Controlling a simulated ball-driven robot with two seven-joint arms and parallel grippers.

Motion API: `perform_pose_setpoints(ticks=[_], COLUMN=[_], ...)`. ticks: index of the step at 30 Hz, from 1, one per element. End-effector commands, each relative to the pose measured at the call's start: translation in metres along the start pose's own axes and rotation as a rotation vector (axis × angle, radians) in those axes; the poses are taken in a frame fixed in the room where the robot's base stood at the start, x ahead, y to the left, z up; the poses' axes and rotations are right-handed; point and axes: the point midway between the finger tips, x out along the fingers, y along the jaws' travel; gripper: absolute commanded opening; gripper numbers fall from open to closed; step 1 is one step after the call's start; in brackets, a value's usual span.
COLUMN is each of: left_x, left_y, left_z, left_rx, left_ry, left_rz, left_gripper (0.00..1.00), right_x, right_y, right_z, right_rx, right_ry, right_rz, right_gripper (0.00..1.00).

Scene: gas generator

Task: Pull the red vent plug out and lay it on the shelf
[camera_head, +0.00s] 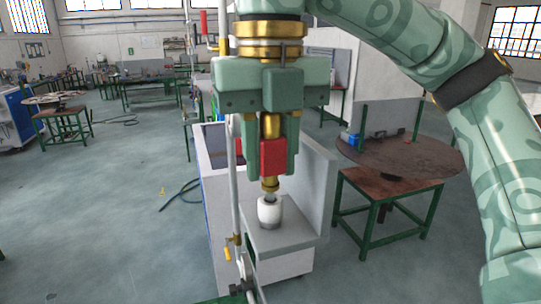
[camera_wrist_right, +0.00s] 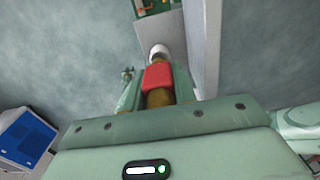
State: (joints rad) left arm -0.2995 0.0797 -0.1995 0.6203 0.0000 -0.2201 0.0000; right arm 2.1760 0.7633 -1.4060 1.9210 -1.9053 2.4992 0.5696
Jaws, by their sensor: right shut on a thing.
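The red vent plug (camera_head: 273,157) has a red block body with brass parts above and below it. My right gripper (camera_head: 272,165) points down with its two green fingers on either side of the red body, shut on it. The plug is upright, directly over a white round fitting (camera_head: 269,212) on the grey shelf (camera_head: 290,238). Its lower brass end meets or hangs just above a grey neck at the fitting; I cannot tell whether they touch. The right wrist view also shows the plug (camera_wrist_right: 158,77) between the fingers, with the white fitting (camera_wrist_right: 158,51) beyond. My left gripper is not in view.
A white vertical pipe (camera_head: 235,190) with a yellow-handled valve (camera_head: 228,254) stands close left of the shelf. A grey panel (camera_head: 316,190) rises on the shelf's right. Bare shelf shows around the fitting. A round-topped table (camera_head: 400,157) stands farther right.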

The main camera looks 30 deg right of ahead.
Motion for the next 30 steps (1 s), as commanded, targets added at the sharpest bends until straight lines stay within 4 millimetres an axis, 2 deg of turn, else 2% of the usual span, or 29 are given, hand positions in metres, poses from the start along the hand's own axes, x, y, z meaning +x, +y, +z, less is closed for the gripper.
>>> perform_pose_setpoints(ticks=[8,30], left_x=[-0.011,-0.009], left_y=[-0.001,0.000], left_z=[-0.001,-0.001], left_rx=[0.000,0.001], left_ry=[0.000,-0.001], left_rz=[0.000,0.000], left_gripper=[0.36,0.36], right_x=[-0.011,-0.034], right_y=[0.000,0.000], right_z=[0.000,0.000], right_rx=[0.000,-0.001], right_ry=[-0.001,-0.001], right_rz=[0.000,0.000], right_gripper=[0.00,0.00])
